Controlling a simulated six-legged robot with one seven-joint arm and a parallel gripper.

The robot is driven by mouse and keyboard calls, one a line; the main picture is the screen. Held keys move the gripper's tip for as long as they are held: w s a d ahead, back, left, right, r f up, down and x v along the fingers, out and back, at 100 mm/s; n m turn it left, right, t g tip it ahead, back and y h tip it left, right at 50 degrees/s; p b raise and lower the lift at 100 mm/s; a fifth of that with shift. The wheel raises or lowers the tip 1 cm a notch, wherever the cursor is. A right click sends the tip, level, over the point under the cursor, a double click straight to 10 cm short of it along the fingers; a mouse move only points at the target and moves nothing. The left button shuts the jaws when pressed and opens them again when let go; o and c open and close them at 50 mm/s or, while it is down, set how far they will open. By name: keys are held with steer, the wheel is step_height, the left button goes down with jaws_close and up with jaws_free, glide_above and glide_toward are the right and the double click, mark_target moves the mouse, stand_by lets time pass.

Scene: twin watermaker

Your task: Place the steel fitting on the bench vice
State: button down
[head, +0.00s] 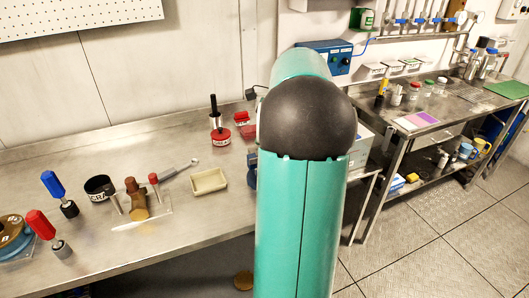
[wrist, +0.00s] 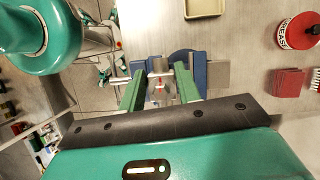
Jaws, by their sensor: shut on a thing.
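In the wrist view my gripper (wrist: 160,88) has its two green fingers closed around a small grey piece, which I take to be the steel fitting (wrist: 160,66); it is tiny and partly hidden. The blue bench vice (wrist: 188,56) lies right beyond the fingertips, with grey metal on its right side and a thin pale bar across its left. I cannot tell whether the fitting touches the vice. In the head view my arm hides the gripper, the fitting and most of the vice; only a blue sliver of the vice (head: 251,168) shows.
A cream tray (head: 208,181) sits left of the vice on the steel bench (head: 110,265). A red grease tin (wrist: 298,31) and red blocks (wrist: 289,83) stand nearby. A second bench is right.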

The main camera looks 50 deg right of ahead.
steer(key=f, duration=0.1)
steer(key=w+d+f, duration=0.1)
steer(key=d+f, duration=0.1)
steer(key=shift+w, duration=0.3)
step_height(320, 180, down, 3)
steer(key=shift+w+d+r, duration=0.15)
steer(key=shift+f, duration=0.4)
steer(key=shift+f, duration=0.1)
steer(key=c, duration=1)
jaws_free()
steer(key=v, duration=1.2)
